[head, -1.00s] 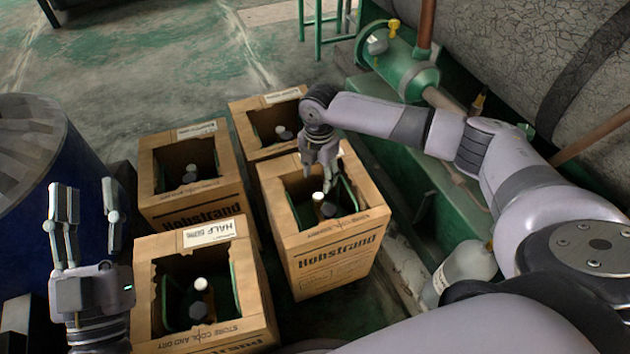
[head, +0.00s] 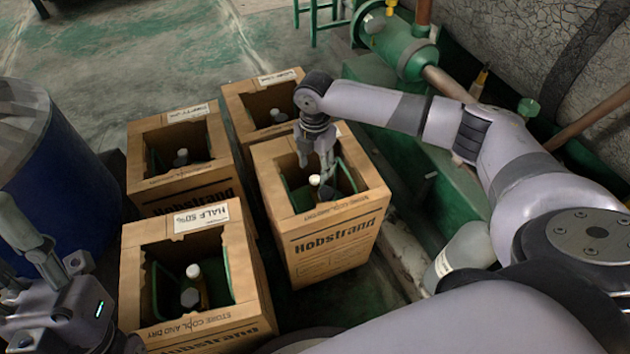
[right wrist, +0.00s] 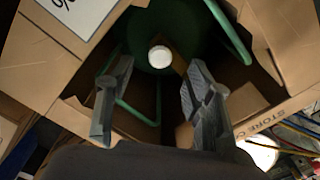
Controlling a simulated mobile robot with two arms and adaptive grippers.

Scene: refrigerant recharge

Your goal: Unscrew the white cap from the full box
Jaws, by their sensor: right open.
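My right gripper (head: 318,170) is open, pointing down into the front right cardboard box (head: 335,245). Inside is a bottle with a white cap (head: 315,180). In the right wrist view the white cap (right wrist: 160,56) shows ahead of and between the spread fingers (right wrist: 157,88), on a dark green round top, with a gap on both sides. A label on this box's rim (right wrist: 82,12) shows only a percent sign, so I cannot read its fill level. My left gripper (head: 48,245) is open and empty at the lower left, partly cut off.
A box labelled HALF 50% (head: 195,320) stands front left, with its own white-capped bottle. Two more boxes (head: 180,200) (head: 250,105) stand behind. A blue drum (head: 55,190) is at left. Green machinery (head: 400,50) and a pale bottle (head: 465,255) are at right.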

